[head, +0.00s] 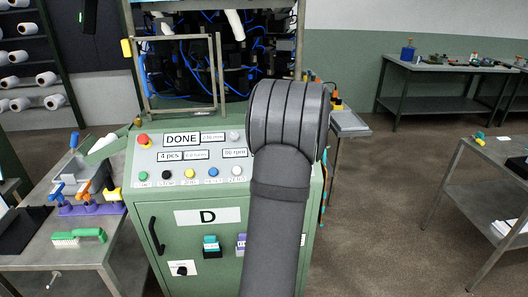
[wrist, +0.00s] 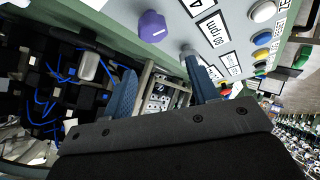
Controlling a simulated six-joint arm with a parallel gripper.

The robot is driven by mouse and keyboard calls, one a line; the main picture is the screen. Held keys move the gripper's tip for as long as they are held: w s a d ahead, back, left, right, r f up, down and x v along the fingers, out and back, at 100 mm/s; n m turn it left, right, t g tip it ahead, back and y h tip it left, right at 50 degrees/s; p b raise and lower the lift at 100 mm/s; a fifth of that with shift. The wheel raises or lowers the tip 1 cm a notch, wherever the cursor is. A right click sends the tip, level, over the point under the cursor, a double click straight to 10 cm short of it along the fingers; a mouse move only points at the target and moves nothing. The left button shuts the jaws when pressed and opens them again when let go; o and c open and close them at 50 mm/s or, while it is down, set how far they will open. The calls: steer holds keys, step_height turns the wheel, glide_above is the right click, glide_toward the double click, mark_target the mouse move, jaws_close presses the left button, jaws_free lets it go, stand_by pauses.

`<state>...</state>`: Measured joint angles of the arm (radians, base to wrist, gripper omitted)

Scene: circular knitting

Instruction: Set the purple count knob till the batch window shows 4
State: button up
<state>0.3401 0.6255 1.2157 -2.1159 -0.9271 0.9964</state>
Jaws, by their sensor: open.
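In the head view my grey arm covers the panel's right side and the gripper is hidden. A white window (head: 170,156) on the panel reads "4 pcs". In the wrist view a window cut by the top edge (wrist: 196,5) shows a "4"; I cannot tell which is the batch window.
The panel also has a DONE window (head: 181,140), an rpm window (head: 235,154), a red button (head: 143,140) and a row of coloured buttons. A wire-frame guard (head: 182,75) stands above it. A cluttered side table (head: 60,258) is at left.

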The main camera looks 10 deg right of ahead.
steer(key=v, duration=0.5)
steer(key=shift+s+r, duration=0.1)
steer(key=shift+d+f+x, duration=0.15)
steer(key=shift+x, duration=1.15)
steer(key=shift+d+f+x, duration=0.1)
steer(key=shift+d+x, duration=0.05)
steer(key=shift+x, duration=1.2)
steer(key=shift+d+f+x, duration=0.15)
steer(key=shift+x, duration=1.15)
